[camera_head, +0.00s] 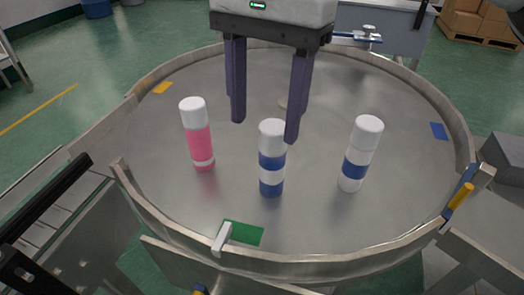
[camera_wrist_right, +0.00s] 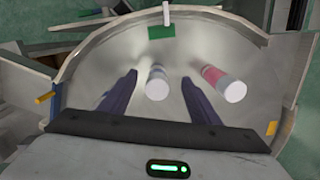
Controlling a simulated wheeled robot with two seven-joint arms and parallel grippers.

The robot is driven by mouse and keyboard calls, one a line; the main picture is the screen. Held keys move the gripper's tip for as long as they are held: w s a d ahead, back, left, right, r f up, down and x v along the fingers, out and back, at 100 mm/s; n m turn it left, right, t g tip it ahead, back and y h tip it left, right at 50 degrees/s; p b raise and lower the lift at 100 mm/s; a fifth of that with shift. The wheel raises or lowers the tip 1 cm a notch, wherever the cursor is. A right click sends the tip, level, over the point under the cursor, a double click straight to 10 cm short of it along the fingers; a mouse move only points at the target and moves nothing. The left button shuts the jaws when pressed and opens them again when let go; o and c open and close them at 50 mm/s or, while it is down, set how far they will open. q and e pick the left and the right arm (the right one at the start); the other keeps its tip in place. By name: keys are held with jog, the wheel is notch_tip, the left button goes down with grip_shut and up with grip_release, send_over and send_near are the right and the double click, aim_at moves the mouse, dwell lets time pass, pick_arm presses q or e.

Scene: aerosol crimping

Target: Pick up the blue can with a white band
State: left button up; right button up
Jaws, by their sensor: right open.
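The blue can with a white band (camera_head: 271,160) stands upright on the round metal table, with a white cap on top. My right gripper (camera_head: 264,131) comes down from the top of the head view. Its dark fingers are apart and empty, and its tips are just behind and above this can. In the right wrist view, the can (camera_wrist_right: 156,82) shows between the two open fingers (camera_wrist_right: 160,76). No contact with it is visible. My left gripper is not seen.
A pink can with a white band (camera_head: 199,145) stands to the left, and a white can with a blue band (camera_head: 355,168) to the right. A raised metal rim (camera_head: 352,262) surrounds the table. A green patch (camera_head: 246,233) lies near the front.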

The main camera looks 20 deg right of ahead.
aim_at(274, 129)
jog(key=shift+w+d+r, duration=0.35)
jog(key=shift+w+d, duration=0.1)
jog(key=shift+d, duration=0.25)
jog(key=shift+w+d+f+h, duration=0.1)
jog(key=shift+d+f+h, duration=0.05)
jog(key=shift+f+h, duration=0.2)
notch_tip(274, 129, down, 3)
jog(key=shift+f, duration=0.2)
notch_tip(274, 129, down, 6)
jog(key=shift+w+r+p, duration=0.1)
jog(key=shift+p, duration=0.35)
grip_shut()
